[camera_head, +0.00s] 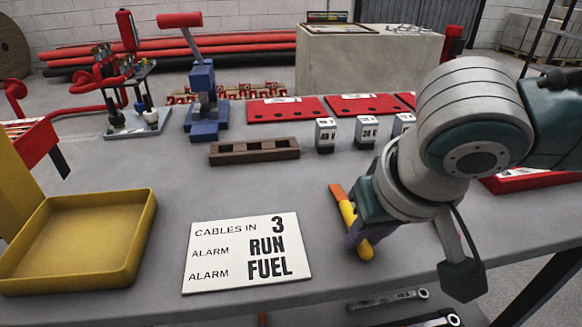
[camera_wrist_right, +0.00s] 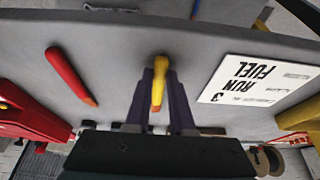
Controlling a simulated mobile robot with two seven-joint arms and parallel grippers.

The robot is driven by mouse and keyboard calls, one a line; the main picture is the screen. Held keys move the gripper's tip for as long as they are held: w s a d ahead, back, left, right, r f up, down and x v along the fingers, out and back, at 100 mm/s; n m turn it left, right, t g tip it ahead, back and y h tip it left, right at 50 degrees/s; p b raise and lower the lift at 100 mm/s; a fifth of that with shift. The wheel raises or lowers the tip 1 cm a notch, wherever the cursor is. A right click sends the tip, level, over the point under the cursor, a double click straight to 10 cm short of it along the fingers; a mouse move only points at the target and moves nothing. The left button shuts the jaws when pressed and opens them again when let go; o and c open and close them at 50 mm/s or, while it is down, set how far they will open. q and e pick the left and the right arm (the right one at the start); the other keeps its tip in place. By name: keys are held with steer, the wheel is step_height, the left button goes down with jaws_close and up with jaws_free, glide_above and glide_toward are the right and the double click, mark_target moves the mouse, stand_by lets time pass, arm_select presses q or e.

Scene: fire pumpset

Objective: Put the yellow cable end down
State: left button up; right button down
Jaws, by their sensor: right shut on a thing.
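The yellow cable end (camera_head: 347,213) has a yellow body and an orange tip. My right gripper (camera_head: 359,238) is shut on it, low over the grey table. In the right wrist view the yellow cable end (camera_wrist_right: 159,70) sits between the two purple fingers (camera_wrist_right: 159,92), its orange tip pointing back toward the palm. I cannot tell whether it touches the tabletop. My left gripper is not in view.
A red cable end (camera_wrist_right: 68,73) lies beside the gripper in the wrist view. A white sign (camera_head: 247,253) reads "CABLES IN 3, ALARM RUN, ALARM FUEL". A yellow tray (camera_head: 140,243) is at left. A brown slotted block (camera_head: 254,157) and small grey numbered blocks (camera_head: 326,145) stand farther back.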

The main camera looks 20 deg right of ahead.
steer(key=c, duration=0.8)
jaws_free()
steer(key=p+v, duration=0.4)
steer(key=v, duration=0.8)
steer(key=s+a+f+n+y, duration=0.2)
steer(key=s+a+n+y, duration=0.15)
steer(key=a, duration=0.35)
steer(key=s+d+f, duration=0.1)
steer(key=s+d, duration=0.1)
steer(key=s+d+f+h, duration=0.1)
steer(key=s, duration=0.2)
steer(key=s+d+f+n+h, duration=0.1)
steer(key=s+d, duration=0.1)
steer(key=s, duration=0.1)
steer(key=shift+s+d+f+g, duration=0.1)
steer(key=shift+d+f+g, duration=0.2)
steer(key=shift+d+g, duration=0.1)
steer(key=shift+r, duration=0.15)
